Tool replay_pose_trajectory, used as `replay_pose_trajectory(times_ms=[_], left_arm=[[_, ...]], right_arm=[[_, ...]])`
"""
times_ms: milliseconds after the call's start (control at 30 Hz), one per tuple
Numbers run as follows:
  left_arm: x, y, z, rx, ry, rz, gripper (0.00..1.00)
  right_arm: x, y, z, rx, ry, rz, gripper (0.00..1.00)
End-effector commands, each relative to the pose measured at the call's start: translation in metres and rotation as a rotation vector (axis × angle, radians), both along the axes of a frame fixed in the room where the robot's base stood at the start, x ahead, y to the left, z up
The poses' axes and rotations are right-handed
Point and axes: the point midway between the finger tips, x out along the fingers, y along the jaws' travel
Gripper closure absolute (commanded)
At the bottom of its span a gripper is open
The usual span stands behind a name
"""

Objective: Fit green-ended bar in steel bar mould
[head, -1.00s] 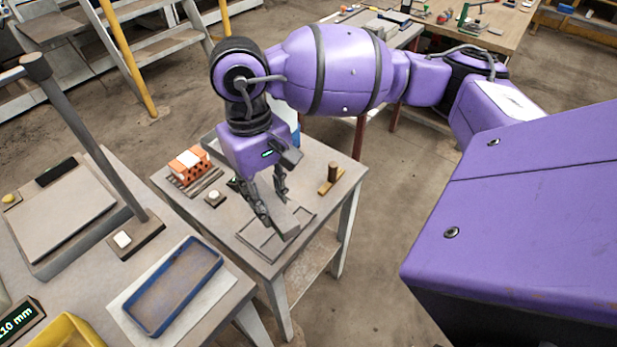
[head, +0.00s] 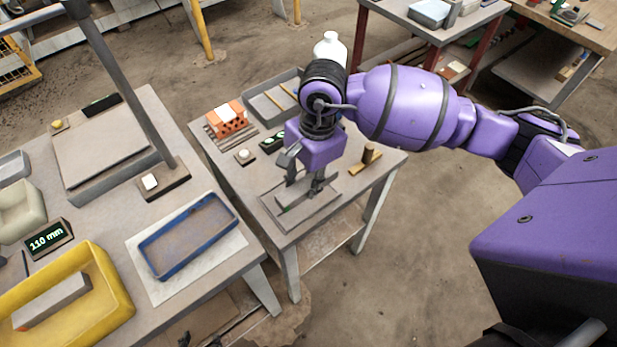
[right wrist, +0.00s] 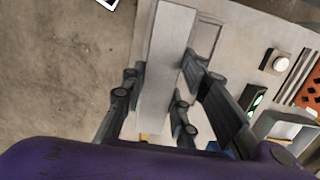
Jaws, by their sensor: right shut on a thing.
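My right gripper (head: 305,182) is shut on a grey bar (right wrist: 165,65), which runs between its fingers in the right wrist view. In the head view the bar (head: 297,199) is partly hidden by the fingers, and a small green patch shows at its near end. The bar is over the flat grey rectangular frame, which looks like the steel bar mould (head: 272,207), on the small table. The mould's edge also shows beside the bar in the right wrist view (right wrist: 217,22). I cannot tell whether the bar touches the mould. My left gripper is not in view.
A wooden block with a peg (head: 369,156) stands right of the mould. An orange hollow brick (head: 228,117) and a grey tray (head: 262,105) are behind. On the left bench are a blue tray (head: 155,270), a yellow tray (head: 120,290) holding another grey bar (head: 55,302), and a 110 mm display (head: 48,240).

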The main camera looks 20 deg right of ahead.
Motion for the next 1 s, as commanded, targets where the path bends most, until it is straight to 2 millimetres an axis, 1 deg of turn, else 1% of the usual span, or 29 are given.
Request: replay_pose_trajectory(times_ms=[233, 500, 600, 633, 733, 1000], left_arm=[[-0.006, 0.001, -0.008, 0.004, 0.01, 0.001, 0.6], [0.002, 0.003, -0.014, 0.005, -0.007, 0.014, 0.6], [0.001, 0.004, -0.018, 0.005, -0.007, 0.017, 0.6], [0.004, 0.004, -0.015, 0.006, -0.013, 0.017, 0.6], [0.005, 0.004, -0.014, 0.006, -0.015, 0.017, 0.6], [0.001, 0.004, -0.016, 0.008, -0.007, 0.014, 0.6]], right_arm=[[-0.001, 0.0, -0.019, 0.001, 0.005, 0.004, 1.0], [-0.002, 0.0, -0.047, 0.001, 0.007, 0.005, 1.0], [-0.001, 0.0, -0.056, 0.0, 0.005, 0.005, 1.0], [-0.001, 0.0, -0.053, 0.0, 0.002, 0.005, 1.0], [0.0, 0.0, -0.05, 0.001, -0.002, 0.005, 1.0], [0.0, 0.0, -0.052, 0.0, 0.0, 0.005, 1.0]])
